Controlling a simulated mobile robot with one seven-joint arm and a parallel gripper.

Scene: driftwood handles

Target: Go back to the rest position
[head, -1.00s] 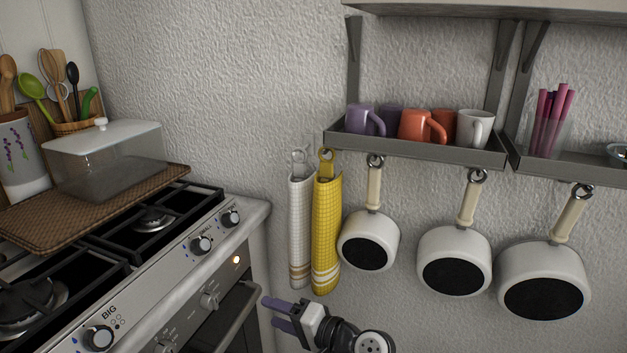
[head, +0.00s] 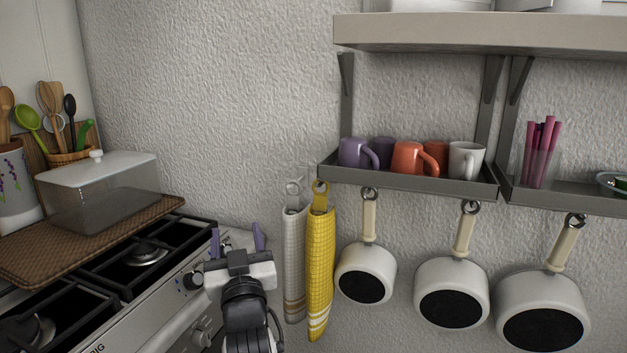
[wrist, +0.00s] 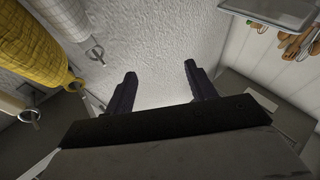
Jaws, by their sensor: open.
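My gripper (head: 237,238) is in the lower middle of the head view, in front of the stove's right end. Its two purple-grey fingers point up and away and stand apart, with nothing between them. In the wrist view the two dark fingers (wrist: 158,90) are spread, with the bare textured wall beyond them. My arm hides part of the stove front and its knobs.
The stove (head: 130,270) with a woven mat and a clear lidded box (head: 98,190) is on the left. A white towel (head: 294,265) and a yellow towel (head: 320,265) hang right of my gripper. Pans (head: 366,273) hang under a mug shelf (head: 410,182).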

